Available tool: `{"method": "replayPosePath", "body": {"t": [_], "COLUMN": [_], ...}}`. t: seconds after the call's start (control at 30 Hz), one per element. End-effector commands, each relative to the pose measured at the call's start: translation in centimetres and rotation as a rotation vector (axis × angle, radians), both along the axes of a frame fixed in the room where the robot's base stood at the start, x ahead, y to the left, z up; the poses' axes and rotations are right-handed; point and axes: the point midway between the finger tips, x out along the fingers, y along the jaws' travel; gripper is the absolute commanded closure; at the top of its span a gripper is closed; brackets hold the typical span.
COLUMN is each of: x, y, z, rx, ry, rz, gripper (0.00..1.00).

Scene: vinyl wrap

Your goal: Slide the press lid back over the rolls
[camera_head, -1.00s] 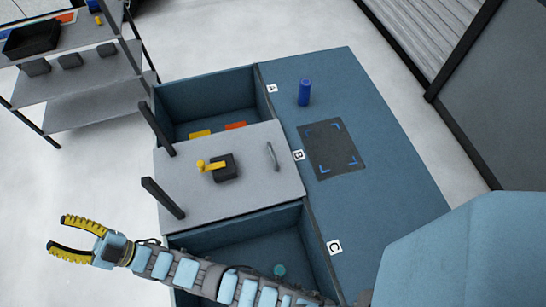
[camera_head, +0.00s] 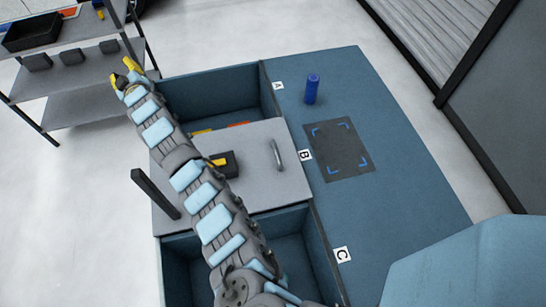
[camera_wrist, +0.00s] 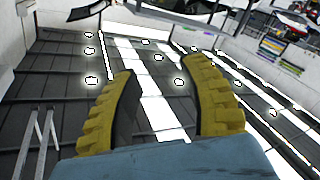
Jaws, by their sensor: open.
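The press lid (camera_head: 255,190) is a flat grey panel over the middle bay of the blue bench, beside label B. It carries a grey bar handle (camera_head: 278,154) near its right edge and a black block (camera_head: 229,165) with a yellow lever, partly behind my arm. The upper bay (camera_head: 215,90) is uncovered; a yellow piece (camera_head: 201,131) and an orange piece (camera_head: 238,124) show at the lid's upper edge. I cannot tell whether they are rolls. My gripper (camera_head: 127,75) is open and empty beyond the bay's upper-left corner; its fingers also show apart in the wrist view (camera_wrist: 165,66).
A dark post (camera_head: 155,193) stands by the lid's left edge. The lower bay (camera_head: 285,245), beside label C, is open and partly hidden by my arm. A blue cylinder (camera_head: 312,89) and dark mat (camera_head: 338,150) are on the bench top. A grey shelf (camera_head: 85,95) stands upper left.

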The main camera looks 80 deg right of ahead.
Motion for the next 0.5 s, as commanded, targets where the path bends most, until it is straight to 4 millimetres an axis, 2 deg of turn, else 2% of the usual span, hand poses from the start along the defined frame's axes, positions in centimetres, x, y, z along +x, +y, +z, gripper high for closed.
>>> {"method": "replayPosePath", "body": {"t": [0.03,0.1,0.23,0.37,0.5], "x": [-1.7,-4.4,-10.5,-17.5,-25.4], "y": [-2.2,-4.8,-8.7,-10.9,-11.1], "z": [-1.5,-3.0,-6.2,-9.0,-12.5], "rx": [0.039,0.103,0.244,0.404,0.608], "ry": [0.047,0.115,0.23,0.319,0.396], "rz": [-0.054,-0.131,-0.278,-0.425,-0.578], "gripper": [0.57,0.57,0.57,0.57,0.57]}}
